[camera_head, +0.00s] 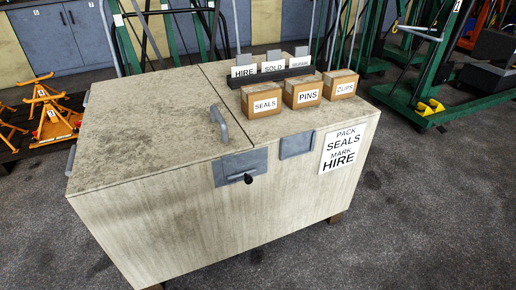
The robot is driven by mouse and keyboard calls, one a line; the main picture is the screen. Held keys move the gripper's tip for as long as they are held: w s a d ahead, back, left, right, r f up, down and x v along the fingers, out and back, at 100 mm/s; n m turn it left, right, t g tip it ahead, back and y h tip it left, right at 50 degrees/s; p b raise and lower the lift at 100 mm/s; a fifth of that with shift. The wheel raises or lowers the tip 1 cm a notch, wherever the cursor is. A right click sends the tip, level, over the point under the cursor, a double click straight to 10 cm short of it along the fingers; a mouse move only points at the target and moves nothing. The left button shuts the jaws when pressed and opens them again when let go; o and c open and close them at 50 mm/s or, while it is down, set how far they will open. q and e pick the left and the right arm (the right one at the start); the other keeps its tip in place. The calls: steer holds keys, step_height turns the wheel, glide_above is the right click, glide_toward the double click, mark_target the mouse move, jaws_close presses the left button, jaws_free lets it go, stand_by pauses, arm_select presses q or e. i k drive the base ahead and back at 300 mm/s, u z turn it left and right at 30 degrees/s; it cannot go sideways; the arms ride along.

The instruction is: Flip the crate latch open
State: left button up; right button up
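The crate (140,215) is a large, pale, stained box with a flat top, standing in the middle of the head view. Its latch (240,178) is a grey metal plate on the upper front face, with a bar and a black round knob at its lower right. The bar lies nearly level, tilted slightly. A second, plain grey plate (297,144) sits to its right. The left part of the top is a lid (145,120), which lies flat, with a grey handle (219,124) near its right edge. Neither of my grippers is in view.
Small boxes labelled SEALS (262,100), PINS (303,91) and CLIPS (341,84) stand on the crate's right top. Behind them is a dark rack (272,75) with HIRE, SOLD and REPAIR tags. Orange stands (55,118) are at left, green equipment (425,90) at right. The front floor is clear.

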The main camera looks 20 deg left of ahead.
mark_target(248, 180)
steer(key=u, duration=1.9)
steer(key=i, duration=0.85)
steer(key=z, duration=2.15)
